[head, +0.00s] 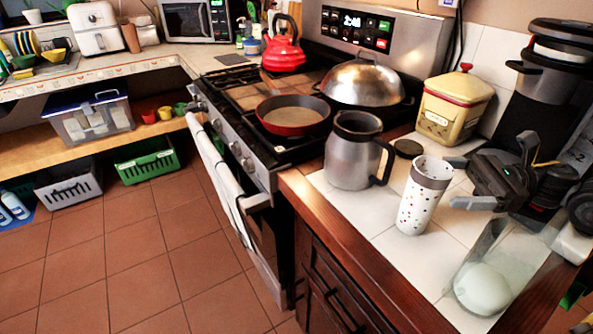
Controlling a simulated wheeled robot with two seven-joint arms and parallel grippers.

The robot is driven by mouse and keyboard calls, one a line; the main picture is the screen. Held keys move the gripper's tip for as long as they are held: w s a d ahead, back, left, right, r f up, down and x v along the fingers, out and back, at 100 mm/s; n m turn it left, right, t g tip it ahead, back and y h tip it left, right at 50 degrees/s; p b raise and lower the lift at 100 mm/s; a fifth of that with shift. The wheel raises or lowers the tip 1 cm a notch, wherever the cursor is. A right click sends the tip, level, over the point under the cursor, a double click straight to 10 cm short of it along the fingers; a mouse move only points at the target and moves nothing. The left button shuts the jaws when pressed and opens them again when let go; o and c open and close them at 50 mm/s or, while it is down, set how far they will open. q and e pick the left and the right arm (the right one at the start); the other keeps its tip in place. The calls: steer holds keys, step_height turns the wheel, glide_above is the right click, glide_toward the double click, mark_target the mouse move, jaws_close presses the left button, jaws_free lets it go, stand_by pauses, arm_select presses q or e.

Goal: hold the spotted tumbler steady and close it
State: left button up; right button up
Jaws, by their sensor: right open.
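The spotted tumbler (420,205) stands upright on the white tiled counter, white with coloured dots and a grey band at the top. Its mouth looks open. A dark round disc (408,148), which looks like a lid, lies flat on the counter behind it, near the jug. My right gripper (456,183) comes in from the right with its fingers apart. It is just right of the tumbler, fingers pointing towards it, and appears to hold nothing. My left gripper is not in view.
A steel jug (354,152) with a black handle stands close left of the tumbler. A yellow canister (453,108) and a black coffee machine (545,80) stand behind. A clear vessel (486,285) is at the front right. The wooden counter edge (335,225) runs along the front.

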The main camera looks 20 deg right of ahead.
mark_target(427, 182)
steer(key=x, duration=0.5)
steer(key=shift+s+a+f, duration=0.1)
steer(key=shift+f, duration=0.15)
steer(key=c, duration=1.3)
steer(key=shift+r, duration=0.15)
steer(key=shift+r, duration=4.9)
